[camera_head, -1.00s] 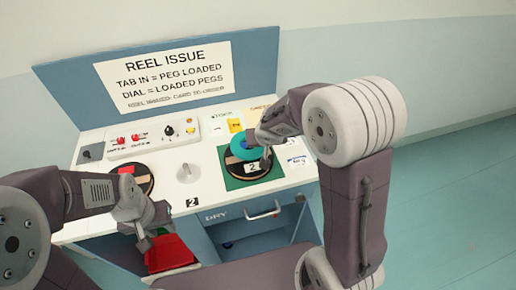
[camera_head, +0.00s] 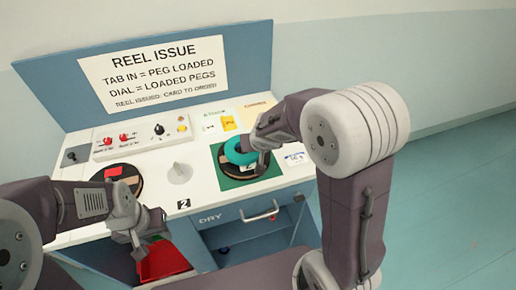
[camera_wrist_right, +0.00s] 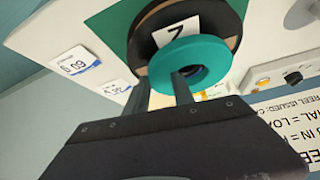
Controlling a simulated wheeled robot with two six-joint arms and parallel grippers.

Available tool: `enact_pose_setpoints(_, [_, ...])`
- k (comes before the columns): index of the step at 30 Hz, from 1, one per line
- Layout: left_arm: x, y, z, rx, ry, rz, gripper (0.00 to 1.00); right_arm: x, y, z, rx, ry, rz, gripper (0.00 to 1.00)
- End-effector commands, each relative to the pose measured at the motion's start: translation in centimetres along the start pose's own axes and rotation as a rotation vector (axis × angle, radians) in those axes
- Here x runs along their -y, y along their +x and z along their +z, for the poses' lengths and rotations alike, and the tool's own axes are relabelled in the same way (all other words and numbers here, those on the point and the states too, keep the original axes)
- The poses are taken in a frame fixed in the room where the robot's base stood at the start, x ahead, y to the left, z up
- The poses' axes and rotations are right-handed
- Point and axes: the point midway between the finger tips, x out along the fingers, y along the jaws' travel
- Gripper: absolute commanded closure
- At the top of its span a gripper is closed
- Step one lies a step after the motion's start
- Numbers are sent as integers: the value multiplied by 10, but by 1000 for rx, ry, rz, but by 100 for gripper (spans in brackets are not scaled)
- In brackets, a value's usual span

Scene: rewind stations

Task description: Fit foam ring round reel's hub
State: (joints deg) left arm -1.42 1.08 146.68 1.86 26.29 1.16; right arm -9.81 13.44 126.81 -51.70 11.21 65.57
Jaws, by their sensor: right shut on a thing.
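The teal foam ring (camera_head: 236,151) is in my right gripper (camera_head: 264,157), over the black reel (camera_head: 262,169) with the "2" label on the green mat. In the right wrist view, the foam ring (camera_wrist_right: 222,62) has one finger of my right gripper (camera_wrist_right: 165,90) inside its hole and the other outside. It covers part of the reel (camera_wrist_right: 147,35), so I cannot tell whether it is around the hub or touching the reel. My left gripper (camera_head: 146,235) is above the red bin; its jaw gap is unclear.
Another dark reel (camera_head: 128,190) with a red patch lies at the left of the white console. A pale knob (camera_head: 179,173) stands between the reels. Switches (camera_head: 122,138) line the back.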

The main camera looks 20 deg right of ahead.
Motion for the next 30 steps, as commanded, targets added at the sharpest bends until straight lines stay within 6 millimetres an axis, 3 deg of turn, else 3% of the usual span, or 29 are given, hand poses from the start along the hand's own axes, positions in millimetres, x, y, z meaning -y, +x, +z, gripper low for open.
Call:
enact_pose_setpoints(1, [0, 2, 0, 0, 0, 0, 64, -3, 6, 14, 32, -7, 12, 100])
enact_pose_setpoints(2, [0, 2, 0, 0, 0, 0, 64, -3, 7, 14, 32, -7, 12, 65])
enact_pose_setpoints(4, [0, 3, 0, 0, 0, 0, 64, -3, 7, 14, 32, -8, 12, 49])
enact_pose_setpoints(22, [0, -2, 0, 0, 0, 0, 64, -1, 3, 12, 31, -11, 9, 49])
enact_pose_setpoints(26, [0, -22, -2, 0, 0, 0, 64, -1, -17, 3, 29, -9, 8, 49])
enact_pose_setpoints(30, [-1, -41, -4, 0, 0, 0, 64, 0, -60, -1, 22, -7, 5, 49])
